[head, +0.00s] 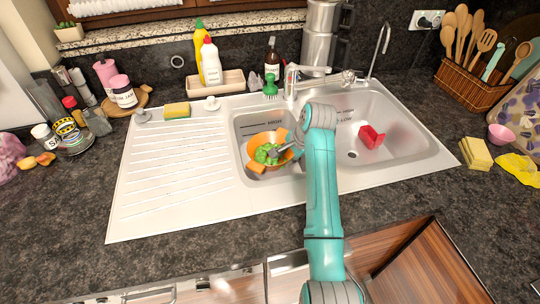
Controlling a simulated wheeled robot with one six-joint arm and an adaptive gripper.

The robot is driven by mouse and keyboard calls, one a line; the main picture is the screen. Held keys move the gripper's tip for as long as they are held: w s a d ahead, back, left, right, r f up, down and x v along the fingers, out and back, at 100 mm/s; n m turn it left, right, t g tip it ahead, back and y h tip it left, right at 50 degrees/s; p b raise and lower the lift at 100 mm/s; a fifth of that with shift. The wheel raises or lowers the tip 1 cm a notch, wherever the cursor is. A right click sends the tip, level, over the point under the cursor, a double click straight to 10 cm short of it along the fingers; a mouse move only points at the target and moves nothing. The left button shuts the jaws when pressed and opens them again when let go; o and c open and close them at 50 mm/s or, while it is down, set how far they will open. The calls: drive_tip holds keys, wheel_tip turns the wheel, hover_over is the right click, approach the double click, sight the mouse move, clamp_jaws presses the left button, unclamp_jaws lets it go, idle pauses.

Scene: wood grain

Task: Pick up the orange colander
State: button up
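The orange colander (256,140) sits in the small left basin of the sink, with two squarish orange handles. Leafy green food lies inside it. My teal and grey arm reaches over the front of the sink. My gripper (276,152) is at the colander's right side, low by its rim and over the green food. Its fingertips are small and partly lost against the food, so I cannot tell if it is open or shut, or whether it touches the colander.
The white sink (190,195) has a ribbed drainboard on the left. A red object (371,137) lies in the right basin. The faucet (318,76) stands behind the basins. A sponge (177,110), bottles and a green brush (270,86) line the back. An open drawer is below right.

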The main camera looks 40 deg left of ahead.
sight(285, 161)
drive_tip(key=shift+x, duration=2.75)
drive_tip(key=shift+s+d, duration=0.1)
clamp_jaws()
